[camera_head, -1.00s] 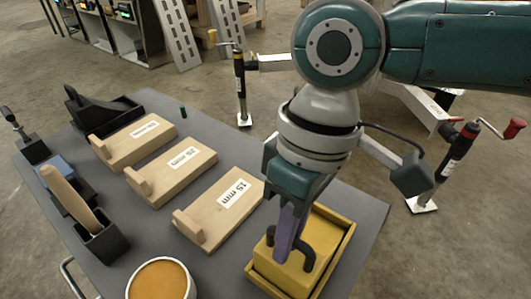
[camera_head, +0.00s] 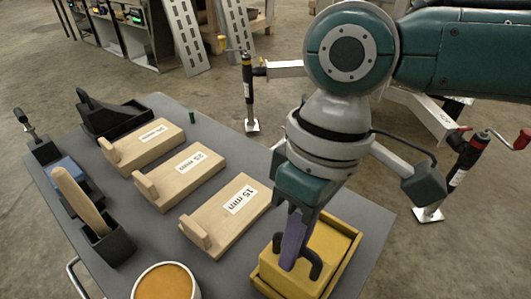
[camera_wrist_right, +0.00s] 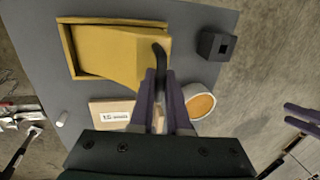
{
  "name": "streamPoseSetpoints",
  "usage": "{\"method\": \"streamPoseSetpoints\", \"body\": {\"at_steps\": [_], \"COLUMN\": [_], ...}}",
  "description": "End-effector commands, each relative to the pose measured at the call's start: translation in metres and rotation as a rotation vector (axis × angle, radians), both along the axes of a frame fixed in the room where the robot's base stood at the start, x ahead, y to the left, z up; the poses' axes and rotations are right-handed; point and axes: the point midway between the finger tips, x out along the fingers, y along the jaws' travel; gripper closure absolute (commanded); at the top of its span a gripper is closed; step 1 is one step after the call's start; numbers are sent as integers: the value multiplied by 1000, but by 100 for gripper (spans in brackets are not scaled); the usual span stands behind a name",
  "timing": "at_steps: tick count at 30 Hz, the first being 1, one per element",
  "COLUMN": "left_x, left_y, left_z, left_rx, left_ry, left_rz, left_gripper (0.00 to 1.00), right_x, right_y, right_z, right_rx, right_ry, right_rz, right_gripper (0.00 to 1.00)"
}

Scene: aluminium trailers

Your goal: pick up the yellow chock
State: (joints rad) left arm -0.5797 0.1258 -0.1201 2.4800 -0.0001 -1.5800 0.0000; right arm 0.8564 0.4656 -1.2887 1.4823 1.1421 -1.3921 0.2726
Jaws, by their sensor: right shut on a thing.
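The yellow chock (camera_head: 295,272) sits in a shallow yellow tray (camera_head: 345,256) at the near right of the grey table. Its dark curved handle (camera_head: 316,262) stands up from it. My right gripper (camera_head: 290,262) points down with its purple fingers shut on the handle. In the right wrist view the fingers (camera_wrist_right: 159,85) close around the handle (camera_wrist_right: 160,62), with the chock (camera_wrist_right: 120,52) beyond, in or at the tray; I see no clear lift. My left gripper (camera_wrist_right: 301,114) shows only in the right wrist view, at the right edge, its purple fingers apart and empty.
Several wooden blocks with paper labels, one reading 15 mm (camera_head: 225,215), lie left of the tray. A round orange-topped container (camera_head: 165,284) is at the near edge. A wooden-handled tool (camera_head: 78,200) stands at the left. Jack stands (camera_head: 462,170) are beyond the table.

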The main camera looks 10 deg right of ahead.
Motion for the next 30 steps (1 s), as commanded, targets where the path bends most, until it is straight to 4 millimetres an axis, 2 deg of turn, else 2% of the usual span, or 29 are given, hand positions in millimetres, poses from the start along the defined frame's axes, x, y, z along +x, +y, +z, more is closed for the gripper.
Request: {"method": "streamPoseSetpoints", "body": {"at_steps": [5, 12, 18, 26, 30], "left_x": [0, 0, 0, 0, 0], "left_y": [0, 0, -1, -3, -3], "left_z": [16, 40, 54, 65, 81], "left_rx": [0, -1, -5, -11, -11], "left_ry": [0, 0, 1, 1, 1], "left_rz": [0, 1, 4, 7, 7], "left_gripper": [50, 50, 50, 50, 50], "right_x": [2, 2, 2, 1, 4], "right_y": [1, 1, 1, -1, -6], "right_z": [37, 107, 158, 196, 222], "right_rx": [4, 3, 3, 1, -1], "right_ry": [-6, -8, -7, -5, -4], "right_rz": [1, 1, 1, -4, -42], "right_gripper": [100, 100, 100, 100, 100]}}
